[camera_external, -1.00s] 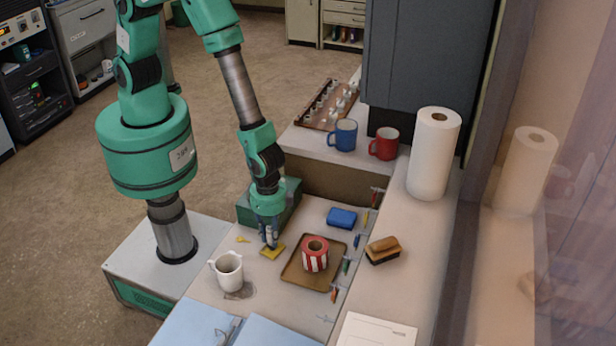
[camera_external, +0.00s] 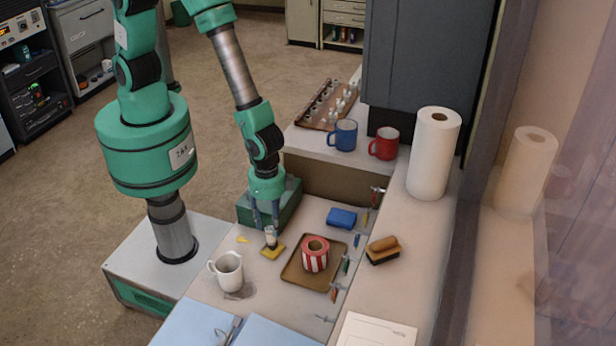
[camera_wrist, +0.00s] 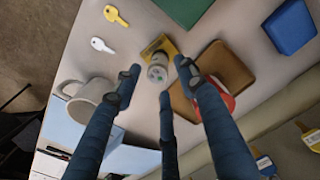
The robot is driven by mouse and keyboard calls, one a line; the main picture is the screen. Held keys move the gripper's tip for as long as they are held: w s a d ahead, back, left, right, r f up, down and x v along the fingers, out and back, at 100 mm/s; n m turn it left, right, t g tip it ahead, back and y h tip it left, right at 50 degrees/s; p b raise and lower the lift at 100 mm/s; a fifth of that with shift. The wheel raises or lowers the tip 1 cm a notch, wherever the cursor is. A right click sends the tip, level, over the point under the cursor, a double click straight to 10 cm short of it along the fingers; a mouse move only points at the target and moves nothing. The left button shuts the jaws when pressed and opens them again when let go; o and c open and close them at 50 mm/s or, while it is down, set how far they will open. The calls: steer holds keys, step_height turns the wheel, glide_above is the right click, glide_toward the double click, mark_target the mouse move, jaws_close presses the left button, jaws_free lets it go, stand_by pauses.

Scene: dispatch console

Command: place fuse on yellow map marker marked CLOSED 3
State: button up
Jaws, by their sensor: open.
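The fuse (camera_external: 270,237), a small pale grey cylinder, stands upright on the yellow map marker (camera_external: 272,252). In the wrist view the fuse (camera_wrist: 157,69) hides part of the yellow marker (camera_wrist: 160,46). No lettering on the marker is readable. My gripper (camera_external: 266,222) is open just above the fuse. In the wrist view the fingertips of my gripper (camera_wrist: 161,82) are spread around the fuse's outline, with visible gaps to it.
A brown tray (camera_external: 294,279) with a red-and-white striped roll (camera_external: 315,254) is close on the right. A white mug (camera_external: 228,271) stands to the left. A green box (camera_external: 290,207) is behind, and a blue block (camera_external: 342,218) lies beyond the tray.

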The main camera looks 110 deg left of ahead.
step_height(320, 180, up, 7)
steer(key=shift+f, duration=0.2)
stand_by(0.6)
steer(key=r, duration=0.1)
step_height(320, 180, up, 15)
steer(key=t, duration=0.2)
glide_above(271, 228)
steer(key=s+a, duration=0.1)
steer(key=a, duration=0.4)
steer(key=s+a+r, duration=0.3)
steer(key=r, duration=0.2)
steer(key=s+a+r, duration=0.2)
steer(key=r, duration=0.4)
steer(key=s+a+r+t, duration=0.1)
steer(key=s+a+r, duration=0.2)
steer(key=s, duration=0.3)
steer(key=s+a+r+n+t, duration=0.1)
steer(key=s+a+r, duration=0.2)
steer(key=s+r, duration=0.3)
steer(key=s+a+r+t, duration=0.1)
steer(key=s+a+r, duration=0.2)
steer(key=s+r, duration=0.2)
steer(key=s, duration=0.3)
steer(key=shift+s+n+t, duration=0.15)
steer(key=shift+n+t, duration=0.15)
steer(key=shift+n, duration=0.1)
